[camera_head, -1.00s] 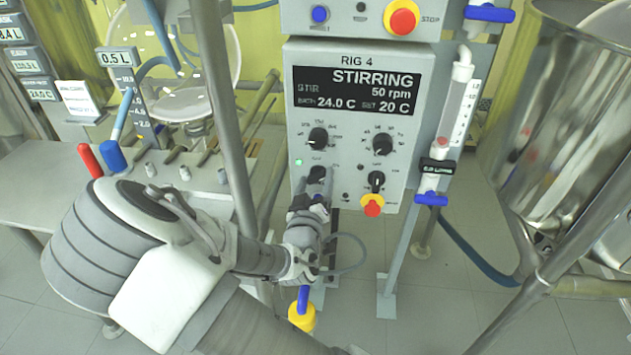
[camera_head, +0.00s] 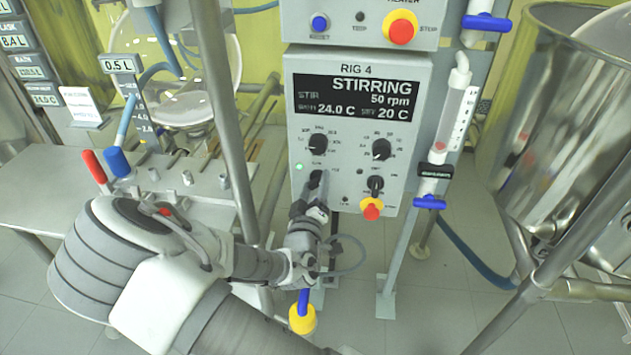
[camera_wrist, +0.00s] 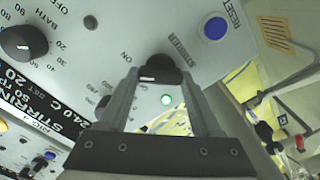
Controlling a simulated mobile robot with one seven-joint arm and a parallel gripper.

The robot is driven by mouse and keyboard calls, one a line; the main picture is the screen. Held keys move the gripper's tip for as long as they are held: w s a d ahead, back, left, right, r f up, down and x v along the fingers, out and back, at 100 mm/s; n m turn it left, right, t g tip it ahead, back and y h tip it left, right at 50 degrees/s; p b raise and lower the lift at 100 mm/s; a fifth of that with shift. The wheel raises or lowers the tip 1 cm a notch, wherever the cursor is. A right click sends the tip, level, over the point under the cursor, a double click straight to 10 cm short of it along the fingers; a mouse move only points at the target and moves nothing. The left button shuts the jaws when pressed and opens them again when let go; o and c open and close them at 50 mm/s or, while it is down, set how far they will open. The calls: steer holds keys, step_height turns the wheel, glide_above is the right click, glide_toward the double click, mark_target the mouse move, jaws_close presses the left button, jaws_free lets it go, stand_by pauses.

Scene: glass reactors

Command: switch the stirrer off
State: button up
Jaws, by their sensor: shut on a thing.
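The control panel (camera_head: 345,160) is labelled RIG 4. Its display (camera_head: 355,97) reads STIRRING, 50 rpm, 24.0 C and set 20 C. My gripper (camera_head: 313,190) is at the panel's lower left knob. In the wrist view my gripper (camera_wrist: 160,76) has one finger on each side of the black stirrer knob (camera_wrist: 158,70), with the printed words STIRRER and ON near it. The jaws are shut on this knob. A green lamp (camera_head: 299,167) is lit beside it; it also shows between the fingers in the wrist view (camera_wrist: 166,99). The fingers partly hide the knob in the head view.
A red and yellow stop button (camera_head: 371,209) sits low on the panel, right of my gripper, below another black knob (camera_head: 375,184). A blue reset button (camera_wrist: 215,28) is near the fingers. A metal post (camera_head: 226,130) stands left; a steel vessel (camera_head: 560,110) stands right.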

steer(key=n+p, duration=0.2)
steer(key=n, duration=0.2)
steer(key=shift+n, duration=0.3)
steer(key=n+p, duration=0.1)
steer(key=n, duration=0.3)
steer(key=shift+f, duration=0.15)
steer(key=shift+n, duration=0.3)
steer(key=o, duration=1.4)
steer(key=s+a+p, duration=0.1)
steer(key=s, duration=0.4)
steer(key=s+a+p, duration=0.1)
steer(key=s, duration=0.5)
steer(key=s+a, duration=0.1)
steer(key=s, duration=0.5)
steer(key=shift+s+a+p, duration=0.1)
steer(key=shift+a+p, duration=0.1)
steer(key=shift+p, duration=0.2)
